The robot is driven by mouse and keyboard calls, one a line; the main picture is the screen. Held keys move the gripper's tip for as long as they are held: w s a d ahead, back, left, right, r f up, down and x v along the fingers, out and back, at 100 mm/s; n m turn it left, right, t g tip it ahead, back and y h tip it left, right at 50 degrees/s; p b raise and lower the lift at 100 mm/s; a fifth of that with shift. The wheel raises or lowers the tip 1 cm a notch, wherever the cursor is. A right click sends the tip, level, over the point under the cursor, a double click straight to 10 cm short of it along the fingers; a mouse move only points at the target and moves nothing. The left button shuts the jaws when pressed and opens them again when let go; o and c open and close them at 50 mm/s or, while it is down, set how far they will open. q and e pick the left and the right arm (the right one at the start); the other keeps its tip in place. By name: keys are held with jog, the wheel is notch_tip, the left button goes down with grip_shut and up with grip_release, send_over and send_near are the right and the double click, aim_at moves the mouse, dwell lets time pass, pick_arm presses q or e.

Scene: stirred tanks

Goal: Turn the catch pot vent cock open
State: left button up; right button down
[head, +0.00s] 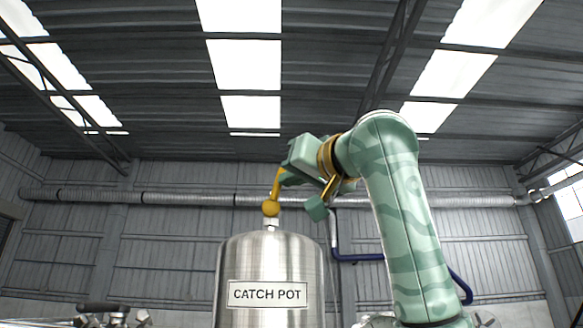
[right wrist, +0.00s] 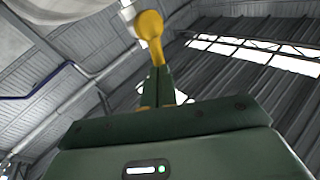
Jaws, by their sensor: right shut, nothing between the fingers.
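The catch pot (head: 253,258) is a shiny steel vessel with a domed top and a "CATCH POT" label, low in the middle of the head view. On its top neck sits the yellow vent cock (head: 271,208), a round knob with a lever rising from it, tilted slightly right. My right gripper (head: 284,179) reaches in from the right, by the lever's upper end. In the right wrist view, the cock (right wrist: 150,26) shows just beyond the tips of my right gripper (right wrist: 158,74). The green fingers are shut and empty, close to the lever; I cannot tell whether they touch it.
Metal fittings with a black handle (head: 103,307) show at the lower left. A blue pipe (head: 360,257) runs behind my right arm. A long silver duct (head: 160,198) crosses the far wall. The space left of the cock looks free.

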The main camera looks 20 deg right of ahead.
jog(key=shift+w, duration=0.3)
jog(key=shift+w+a+r, duration=0.15)
jog(key=shift+w+a, duration=0.05)
jog(key=shift+w+a+r, duration=0.1)
jog(key=shift+a+r, duration=0.05)
jog(key=shift+a, duration=0.1)
jog(key=shift+w+d, duration=0.1)
